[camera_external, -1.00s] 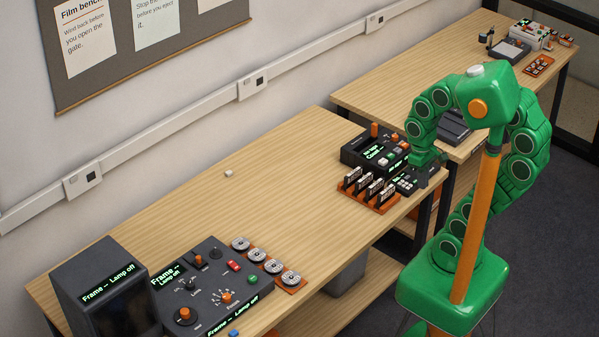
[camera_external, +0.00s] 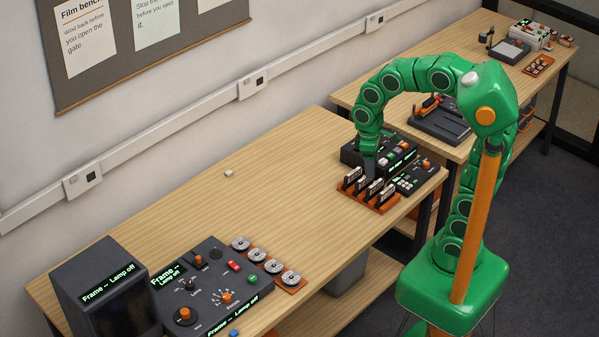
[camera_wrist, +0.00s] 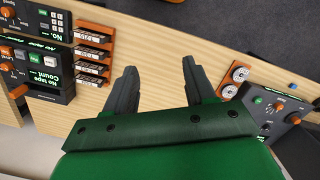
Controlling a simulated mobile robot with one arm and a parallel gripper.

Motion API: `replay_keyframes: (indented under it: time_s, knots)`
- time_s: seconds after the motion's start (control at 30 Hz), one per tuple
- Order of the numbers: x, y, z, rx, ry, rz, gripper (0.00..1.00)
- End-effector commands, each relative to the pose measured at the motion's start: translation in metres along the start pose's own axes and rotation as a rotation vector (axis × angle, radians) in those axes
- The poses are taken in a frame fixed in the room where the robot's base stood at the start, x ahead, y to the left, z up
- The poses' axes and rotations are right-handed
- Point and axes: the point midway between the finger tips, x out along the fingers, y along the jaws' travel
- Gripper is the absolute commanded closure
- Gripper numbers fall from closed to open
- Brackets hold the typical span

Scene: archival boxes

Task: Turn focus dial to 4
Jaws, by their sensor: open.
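The focus dial (camera_external: 226,296) is an orange knob on the dark film console (camera_external: 205,300), inside a ring of small pale marks. Its pointed number is too small to read. The console's screen reads "Frame -- Lamp off". My gripper (camera_external: 370,172) is far from it, at the other end of the bench, low by the tape cassettes. In the wrist view my gripper (camera_wrist: 162,73) is open, with nothing between its two dark fingers. The console (camera_wrist: 262,100) also shows there at the right edge; which of its orange knobs is the focus dial I cannot tell.
Film reels (camera_external: 268,265) lie in an orange tray beside the console. A dark monitor (camera_external: 105,290) stands left of it. Cassettes stand in an orange rack (camera_external: 382,203) before a tape unit (camera_external: 355,150). The bench middle (camera_external: 290,190) is mostly clear.

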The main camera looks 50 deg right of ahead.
Motion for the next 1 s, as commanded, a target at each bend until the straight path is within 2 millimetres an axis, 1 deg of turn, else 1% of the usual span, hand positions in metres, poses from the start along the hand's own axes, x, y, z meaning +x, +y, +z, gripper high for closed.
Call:
replay_keyframes:
  time_s: [0.03,0.1,0.27,0.3,0.47,0.7,0.77,0.9,0.97,1.0]
  knots:
    - [-0.001,-0.004,-0.015,-0.040,0.001,0.004,0.45]
    - [-0.003,-0.009,-0.035,-0.094,0.005,0.010,0.45]
    - [-0.005,-0.025,-0.078,-0.218,0.011,0.022,0.45]
    - [-0.006,-0.030,-0.089,-0.251,0.015,0.026,0.45]
    - [-0.004,-0.052,-0.132,-0.377,0.021,0.037,0.45]
    - [0.003,-0.096,-0.192,-0.568,0.034,0.054,0.45]
    - [0.008,-0.108,-0.206,-0.617,0.033,0.057,0.45]
    - [0.015,-0.141,-0.237,-0.732,0.041,0.067,0.45]
    - [0.021,-0.155,-0.249,-0.780,0.041,0.070,0.45]
    - [0.023,-0.166,-0.257,-0.814,0.043,0.073,0.45]
